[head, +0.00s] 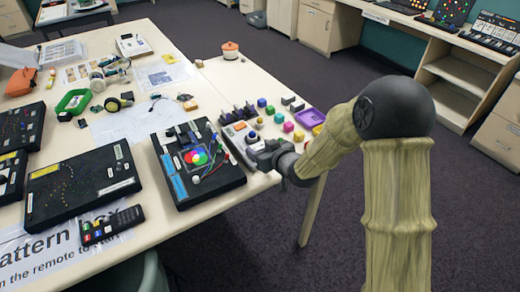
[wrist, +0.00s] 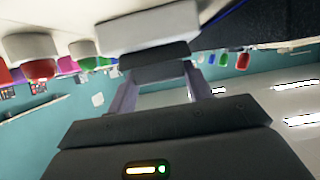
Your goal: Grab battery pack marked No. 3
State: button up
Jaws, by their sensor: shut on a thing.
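My gripper (head: 262,148) is low over the near end of the right-hand table, just right of a black board with a coloured disc. In the wrist view, the two fingers of my gripper (wrist: 158,68) are closed on a block-shaped thing, pale grey (wrist: 150,30) with a dark part (wrist: 155,62) between the fingers. It looks like a battery pack. No number can be read on it, so I cannot tell if it is No. 3. In the head view my gripper and wrist mostly hide it. I cannot tell whether it still touches the table.
The black board (head: 205,190) lies close on the left. Open carpet (head: 375,235) lies right of the table.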

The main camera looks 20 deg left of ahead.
aim_at(261, 149)
jog(key=shift+r, duration=0.1)
notch_tip(261, 149, up, 10)
dwell(0.4)
dwell(0.5)
